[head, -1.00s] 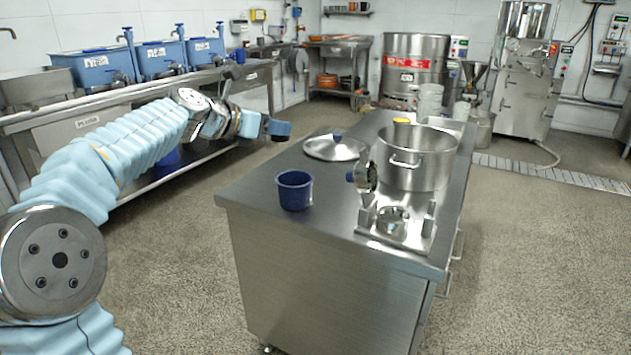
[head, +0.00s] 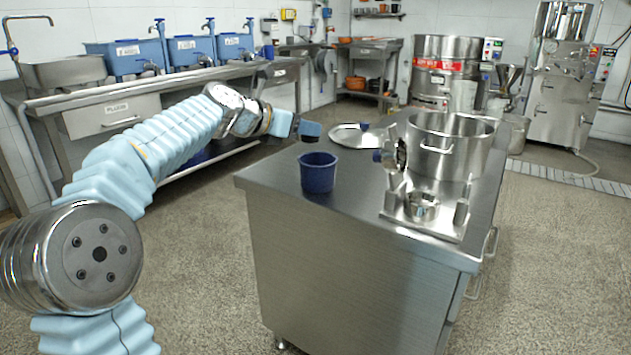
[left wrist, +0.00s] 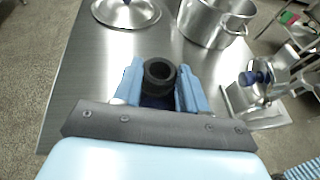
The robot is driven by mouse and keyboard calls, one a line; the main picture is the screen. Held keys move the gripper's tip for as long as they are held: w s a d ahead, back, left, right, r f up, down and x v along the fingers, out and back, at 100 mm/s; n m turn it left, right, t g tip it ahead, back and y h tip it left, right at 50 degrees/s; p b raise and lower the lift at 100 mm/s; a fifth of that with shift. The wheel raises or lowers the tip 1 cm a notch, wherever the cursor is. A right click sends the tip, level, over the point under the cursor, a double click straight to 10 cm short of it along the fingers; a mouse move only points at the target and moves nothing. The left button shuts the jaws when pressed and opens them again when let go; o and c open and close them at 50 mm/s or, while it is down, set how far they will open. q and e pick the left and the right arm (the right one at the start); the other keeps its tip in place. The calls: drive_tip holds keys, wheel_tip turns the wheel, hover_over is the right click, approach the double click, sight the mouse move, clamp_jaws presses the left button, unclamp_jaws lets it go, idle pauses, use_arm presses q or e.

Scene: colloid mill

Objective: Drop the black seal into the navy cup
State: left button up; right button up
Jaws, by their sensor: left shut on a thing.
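The black seal (left wrist: 160,74), a thick dark ring, is held between the blue fingers of my left gripper (left wrist: 159,88) in the left wrist view. In the head view my left gripper (head: 310,131) hangs above the navy cup (head: 318,174), with a visible gap between them. The seal is hard to make out there. The cup stands upright on the steel table, near its left edge. In the left wrist view a navy patch, likely the cup (left wrist: 156,102), shows just below the seal; the rest is hidden by the gripper. My right gripper is not in view.
On the steel table (head: 350,205) stand a large pot (head: 450,150), a flat lid (head: 360,137) with a blue knob, and a metal fixture (head: 423,208) with upright posts. A sink bench (head: 115,114) runs along the left wall. The table between cup and fixture is clear.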

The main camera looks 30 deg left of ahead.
use_arm(q)
drive_tip(key=o, duration=1.1)
drive_tip(key=v, duration=1.3)
drive_tip(key=shift+s+a+r+p, duration=0.1)
drive_tip(key=shift+s+r+p, duration=0.05)
drive_tip(key=shift+s+p, duration=0.2)
drive_tip(key=shift+s, duration=0.1)
